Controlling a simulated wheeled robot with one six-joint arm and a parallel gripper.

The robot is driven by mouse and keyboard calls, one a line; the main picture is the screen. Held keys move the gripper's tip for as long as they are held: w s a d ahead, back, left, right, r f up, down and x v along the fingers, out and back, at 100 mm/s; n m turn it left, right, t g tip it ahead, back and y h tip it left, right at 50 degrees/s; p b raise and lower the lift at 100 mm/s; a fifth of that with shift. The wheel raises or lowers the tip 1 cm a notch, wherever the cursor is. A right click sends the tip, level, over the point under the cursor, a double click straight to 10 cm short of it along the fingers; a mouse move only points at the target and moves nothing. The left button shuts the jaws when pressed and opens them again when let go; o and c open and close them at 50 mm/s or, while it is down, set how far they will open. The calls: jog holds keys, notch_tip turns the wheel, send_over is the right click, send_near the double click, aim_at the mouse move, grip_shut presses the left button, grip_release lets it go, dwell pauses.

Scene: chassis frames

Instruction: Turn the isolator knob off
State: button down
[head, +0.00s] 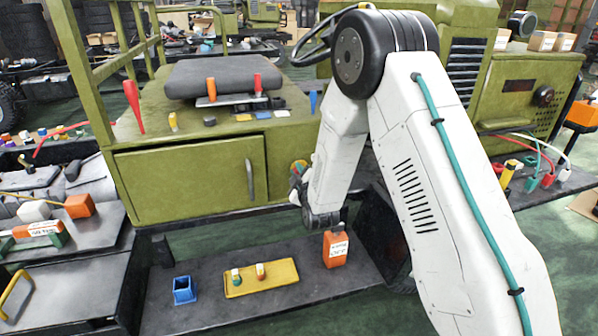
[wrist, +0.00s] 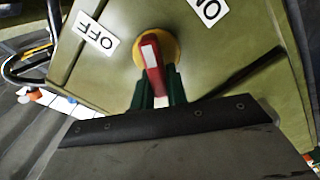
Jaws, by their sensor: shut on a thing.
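The red isolator knob (wrist: 152,68) has a white mark near its upper end and sits on a round yellow base (wrist: 136,52). Its long handle points down in the wrist view, slightly to the right. A white OFF label (wrist: 97,35) is at its upper left and a white ON label (wrist: 208,10) at its upper right, both upside down. My gripper (wrist: 160,88) has its dark green fingers on either side of the handle, shut on it. In the head view my gripper (head: 296,184) is at the cabinet's right side, and the knob is mostly hidden.
The olive cabinet (head: 190,178) carries several small tools and a dark cushion (head: 220,77) on top.

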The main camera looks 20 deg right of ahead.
jog(key=n, duration=0.3)
jog(key=shift+a+f+n, duration=0.1)
jog(key=shift+f+n, duration=0.45)
jog(key=shift+n, duration=1.25)
jog(key=c, duration=1.4)
grip_release()
jog(key=s, duration=0.8)
